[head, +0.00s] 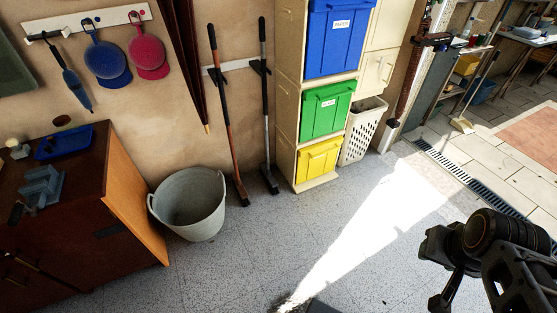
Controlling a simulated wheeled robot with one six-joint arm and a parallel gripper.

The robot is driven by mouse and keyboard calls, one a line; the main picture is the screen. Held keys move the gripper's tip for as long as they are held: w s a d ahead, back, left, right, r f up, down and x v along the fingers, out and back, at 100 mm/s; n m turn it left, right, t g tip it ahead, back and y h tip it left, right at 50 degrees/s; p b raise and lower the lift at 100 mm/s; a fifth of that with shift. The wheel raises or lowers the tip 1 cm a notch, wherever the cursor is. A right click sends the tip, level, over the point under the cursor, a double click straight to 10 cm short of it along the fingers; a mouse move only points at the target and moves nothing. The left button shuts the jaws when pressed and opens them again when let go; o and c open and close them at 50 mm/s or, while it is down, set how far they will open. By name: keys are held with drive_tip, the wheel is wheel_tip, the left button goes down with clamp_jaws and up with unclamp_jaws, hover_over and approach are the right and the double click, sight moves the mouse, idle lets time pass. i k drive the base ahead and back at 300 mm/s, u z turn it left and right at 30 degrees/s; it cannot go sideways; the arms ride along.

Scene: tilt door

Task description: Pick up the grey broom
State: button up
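My gripper (470,285) is at the lower right, well apart from the grey broom. The frame edge cuts it off, so I cannot tell whether it is open or shut. I see nothing held in it.
A grey bucket (190,205) stands left of the brooms, beside a brown cabinet (120,200). A beige shelf unit (288,95) with blue, green and yellow bins stands close on the right. The floor (270,240) in front is clear.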

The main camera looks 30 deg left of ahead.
sight(270, 181)
drive_tip(key=u, duration=0.2)
drive_tip(key=i, duration=1.6)
drive_tip(key=u, duration=1.4)
drive_tip(key=i, duration=0.9)
drive_tip(key=u, duration=1.25)
drive_tip(key=i, duration=0.3)
drive_tip(key=u, duration=0.25)
